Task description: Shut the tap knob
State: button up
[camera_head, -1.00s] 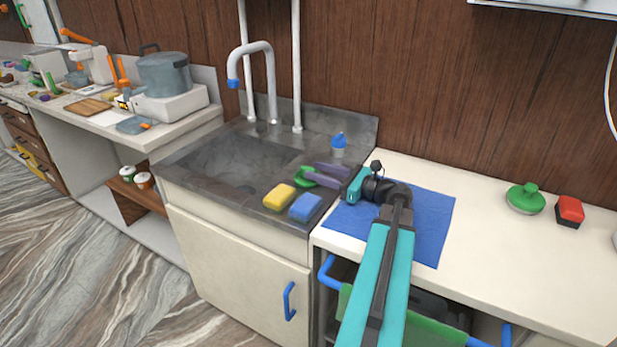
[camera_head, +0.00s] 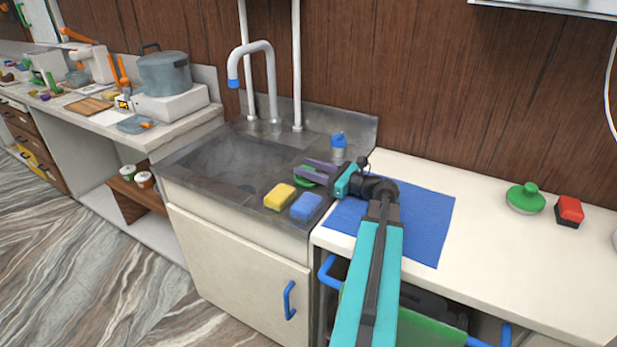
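The grey tap (camera_head: 268,80) rises in an arch at the back of the sink, with a blue tip on its spout. No water stream is visible. A small grey piece with a blue top (camera_head: 338,141) stands at the sink's back right corner; it looks like the tap knob. Its turn position is too small to tell. My gripper (camera_head: 306,170) is over the right side of the sink top, in front of and left of that piece, apart from it. Its two purple fingers are spread, with nothing visibly held. A green item (camera_head: 301,180) shows partly hidden by the fingers.
A yellow sponge (camera_head: 279,196) and a blue sponge (camera_head: 306,207) lie at the sink's front right. A blue cloth (camera_head: 425,225) covers part of the right counter. The sink basin (camera_head: 235,165) looks empty.

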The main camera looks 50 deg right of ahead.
grip_shut()
jog(key=shift+r, duration=0.2)
